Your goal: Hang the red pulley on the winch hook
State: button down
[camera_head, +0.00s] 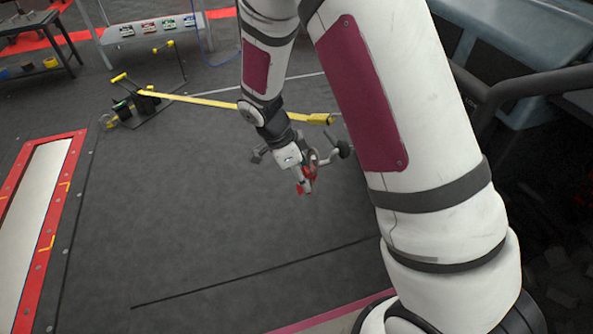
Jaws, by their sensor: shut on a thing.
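The red pulley (309,174) shows as a small red piece at the end of my arm, near the middle of the picture. My gripper (303,181) is shut on it and holds it over the dark floor. The jaws and parts of my arm hide some of the pulley. A winch (137,104) with a yellow strap (200,101) stands on the floor at the upper left. The strap runs right, passes behind my arm and ends in a yellow piece (320,119) above and behind the gripper. I cannot make out the hook clearly.
A red-framed pale panel (28,240) lies at the left. A bench (150,29) with small coloured items and a dark table (40,48) stand at the back. Dark tubing (540,82) and a blue-grey body (535,60) fill the upper right. The middle floor is clear.

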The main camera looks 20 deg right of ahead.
jog(key=shift+d+f, duration=0.2)
jog(key=shift+d, duration=0.5)
jog(key=shift+b+x, duration=1.45)
jog(key=shift+b, duration=0.1)
jog(key=shift+w+f, duration=0.1)
jog(key=shift+w, duration=0.05)
jog(key=c, duration=0.8)
grip_release()
jog(key=shift+o, duration=0.2)
